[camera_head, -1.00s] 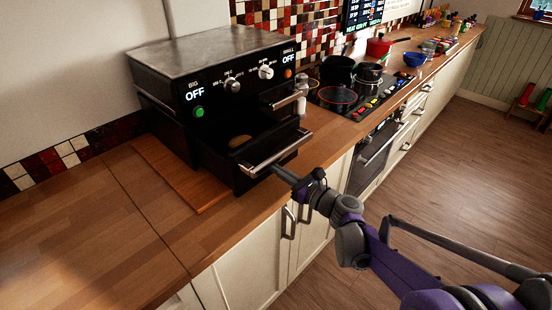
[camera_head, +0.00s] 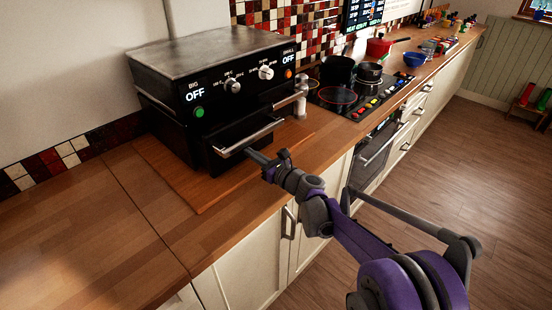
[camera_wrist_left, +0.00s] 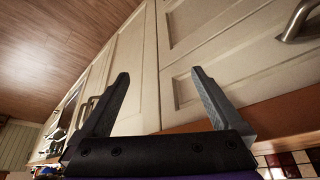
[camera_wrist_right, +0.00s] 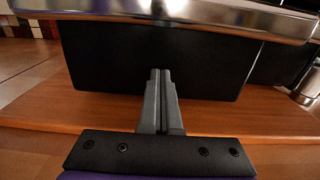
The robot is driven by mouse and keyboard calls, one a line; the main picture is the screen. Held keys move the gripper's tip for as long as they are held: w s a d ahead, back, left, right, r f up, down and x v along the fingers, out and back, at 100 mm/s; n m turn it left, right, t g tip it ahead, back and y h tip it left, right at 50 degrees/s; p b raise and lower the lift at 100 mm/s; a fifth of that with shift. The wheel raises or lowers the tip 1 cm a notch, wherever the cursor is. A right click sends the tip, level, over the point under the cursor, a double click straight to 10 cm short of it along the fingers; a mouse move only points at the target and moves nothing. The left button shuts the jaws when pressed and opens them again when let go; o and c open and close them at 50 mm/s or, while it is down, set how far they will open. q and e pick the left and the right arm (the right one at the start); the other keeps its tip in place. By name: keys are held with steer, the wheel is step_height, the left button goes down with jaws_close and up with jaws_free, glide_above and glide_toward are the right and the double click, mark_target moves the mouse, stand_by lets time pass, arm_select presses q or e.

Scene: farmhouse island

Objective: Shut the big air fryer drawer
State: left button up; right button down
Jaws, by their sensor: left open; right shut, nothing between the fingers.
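The black air fryer (camera_head: 215,75) stands on a wooden board on the counter. The drawer's silver handle (camera_head: 252,136) runs across the front. My right gripper (camera_head: 252,154) is shut and empty, below the handle. In the right wrist view, its fingertips (camera_wrist_right: 160,72) are at the black drawer front (camera_wrist_right: 110,60), under the handle (camera_wrist_right: 220,18). My left gripper (camera_wrist_left: 158,75) is open and empty, facing cream cabinet doors; it is outside the head view.
The small drawer's handle (camera_head: 290,101) sticks out at the upper right. The hob (camera_head: 350,96) with pots lies to the right. The counter at left (camera_head: 80,220) is clear.

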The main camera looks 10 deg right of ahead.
mark_target(246, 160)
steer(key=shift+x, duration=2.45)
steer(key=shift+a, duration=0.1)
steer(key=shift+p+x, duration=0.4)
steer(key=shift+x, duration=0.95)
steer(key=shift+b+v, duration=0.45)
steer(key=shift+v, duration=4.05)
